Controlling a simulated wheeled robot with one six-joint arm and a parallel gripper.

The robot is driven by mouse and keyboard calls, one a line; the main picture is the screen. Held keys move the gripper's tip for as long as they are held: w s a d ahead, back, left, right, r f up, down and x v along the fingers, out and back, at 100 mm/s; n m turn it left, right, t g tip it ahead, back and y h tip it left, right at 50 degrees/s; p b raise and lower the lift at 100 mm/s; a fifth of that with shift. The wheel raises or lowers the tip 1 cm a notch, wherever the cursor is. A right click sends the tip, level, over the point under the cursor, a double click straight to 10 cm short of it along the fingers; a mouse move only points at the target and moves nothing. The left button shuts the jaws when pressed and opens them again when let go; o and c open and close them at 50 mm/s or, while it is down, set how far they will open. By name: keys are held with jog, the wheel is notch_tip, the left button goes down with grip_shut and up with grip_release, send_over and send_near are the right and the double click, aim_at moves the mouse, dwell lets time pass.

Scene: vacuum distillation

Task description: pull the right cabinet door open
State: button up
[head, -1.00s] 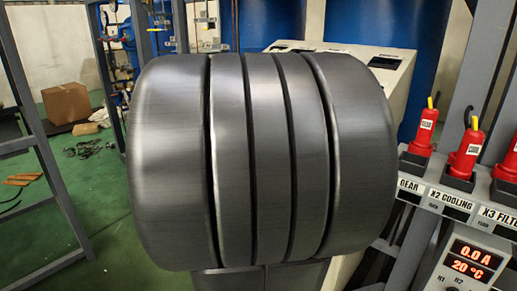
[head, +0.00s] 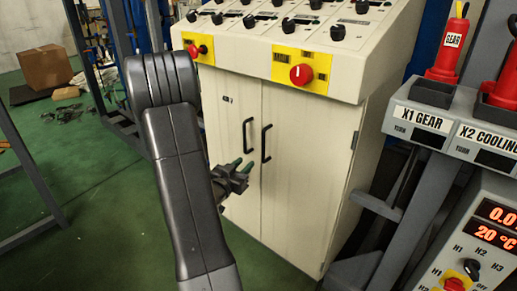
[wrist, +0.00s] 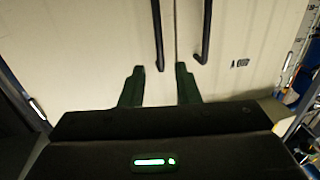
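The cream cabinet's right door (head: 300,165) is shut, with a black vertical handle (head: 266,143) near the middle seam. The left door (head: 228,140) is also shut, with its own black handle (head: 247,133). My gripper (head: 243,165) is in front of the doors, just below and left of the right handle in the head view. In the wrist view, which looks turned over, its two green fingers (wrist: 159,69) are spread and empty. There the right door's handle (wrist: 157,35) lies ahead between the fingertips' lines, and the left door's handle (wrist: 206,30) lies to the right. No contact is visible.
The cabinet's sloped panel (head: 345,40) carries black knobs and red switches on yellow plates. A grey stand (head: 440,130) with red plugs and a display is close on the right. Green floor (head: 80,195) is open on the left. A cardboard box (head: 46,68) sits farther back.

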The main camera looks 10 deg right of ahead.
send_over(263, 159)
jog(key=shift+w+d, duration=0.1)
jog(key=shift+w, duration=0.25)
jog(key=shift+c, duration=0.4)
grip_shut()
